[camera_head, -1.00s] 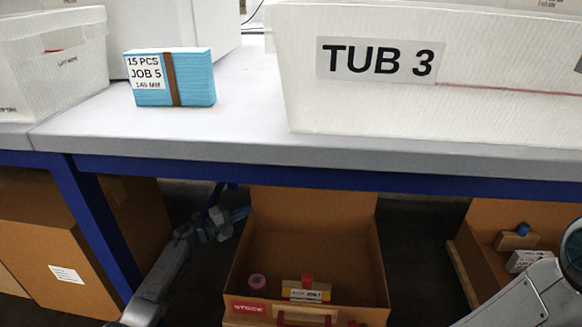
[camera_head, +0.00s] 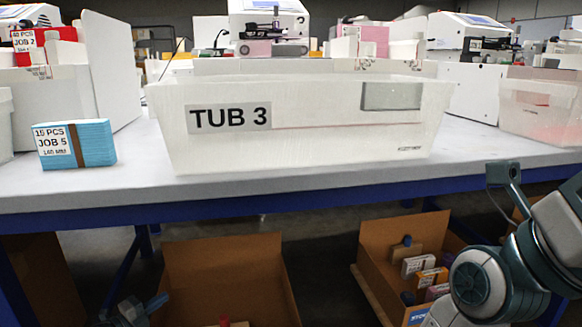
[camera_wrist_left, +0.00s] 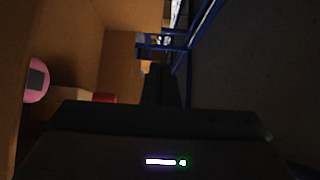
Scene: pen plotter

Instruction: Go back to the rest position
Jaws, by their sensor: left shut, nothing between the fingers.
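My left gripper (camera_head: 148,304) is low at the bottom left of the head view, below the table edge. It is beside the left wall of an open cardboard box (camera_head: 222,265). It is shut and empty. In the left wrist view the dark gripper body fills the lower middle, and cardboard walls (camera_wrist_left: 60,45) lie on the left. Parts of my right arm show at the right edge of the head view; I cannot make out its gripper.
The white table (camera_head: 330,182) carries TUB 3 (camera_head: 320,135) and a blue JOB 5 pack (camera_head: 85,145). A second open cardboard box (camera_head: 375,240) with several small boxes stands below, at right. A blue table leg (camera_head: 125,262) is near my left gripper. A pink object (camera_wrist_left: 37,80) shows in the wrist view.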

